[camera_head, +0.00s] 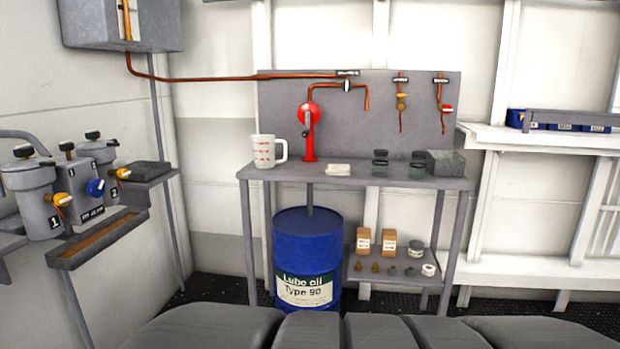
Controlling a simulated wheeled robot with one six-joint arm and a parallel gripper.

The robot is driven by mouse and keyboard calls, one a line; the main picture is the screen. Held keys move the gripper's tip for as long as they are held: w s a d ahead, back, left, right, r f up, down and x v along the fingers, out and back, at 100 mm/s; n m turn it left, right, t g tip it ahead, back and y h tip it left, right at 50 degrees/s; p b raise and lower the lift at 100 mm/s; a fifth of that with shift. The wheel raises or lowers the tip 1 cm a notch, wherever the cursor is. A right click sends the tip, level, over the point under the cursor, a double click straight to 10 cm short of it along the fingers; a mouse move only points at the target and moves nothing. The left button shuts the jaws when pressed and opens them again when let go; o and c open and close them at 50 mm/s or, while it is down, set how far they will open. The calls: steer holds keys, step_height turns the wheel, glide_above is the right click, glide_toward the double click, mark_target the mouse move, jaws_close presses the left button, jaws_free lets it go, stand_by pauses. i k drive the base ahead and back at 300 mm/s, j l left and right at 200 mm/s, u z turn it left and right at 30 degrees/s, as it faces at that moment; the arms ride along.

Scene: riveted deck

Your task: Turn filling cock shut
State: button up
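A copper pipe runs along the grey back panel to a cock with a small pale lever (347,86), under a dark label (347,73) too small to read surely. This looks like the filling cock. The pipe bends down to an open spout (367,100) on its right. Whether the cock is open or shut is unclear at this size. My gripper is not in view.
The bench (345,178) below holds a measuring jug (265,152), a red hand pump (309,125), jars and a grey box (445,163). A blue oil drum (307,250) stands underneath. Filter canisters (30,192) are at left. Large dark grey rounded shapes fill the bottom edge.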

mark_target(67, 146)
steer(key=u, duration=1.75)
